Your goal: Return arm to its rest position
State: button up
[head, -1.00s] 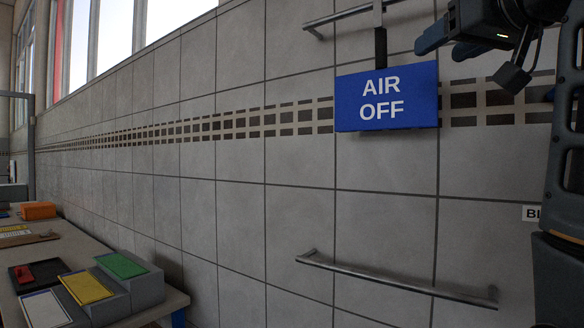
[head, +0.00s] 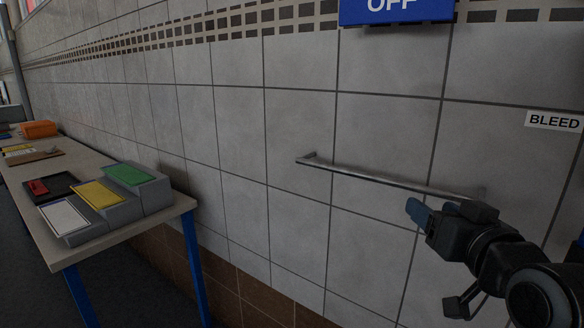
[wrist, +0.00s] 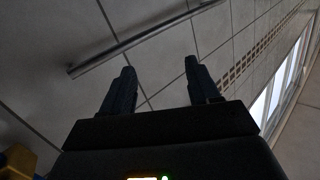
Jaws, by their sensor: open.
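My gripper (head: 418,212) is at the lower right of the head view, in front of the tiled wall and just below the right part of a metal rail. In the wrist view my gripper (wrist: 156,75) shows its two dark fingers spread apart with nothing between them. My arm runs from it to the lower right corner of the head view.
A metal rail (head: 385,180) is fixed to the wall; it also shows in the wrist view (wrist: 140,38). A blue sign (head: 395,8) reading "OFF" hangs above. A "BLEED" label (head: 554,121) is at right. A table (head: 150,215) with stepped coloured blocks stands at left.

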jog(key=s+f+g+h, duration=0.1)
jog(key=s+f, duration=1.7)
jog(key=s, duration=0.2)
jog(key=s+a+n+g, duration=0.1)
jog(key=s, duration=2.4)
jog(key=shift+a+r, duration=0.2)
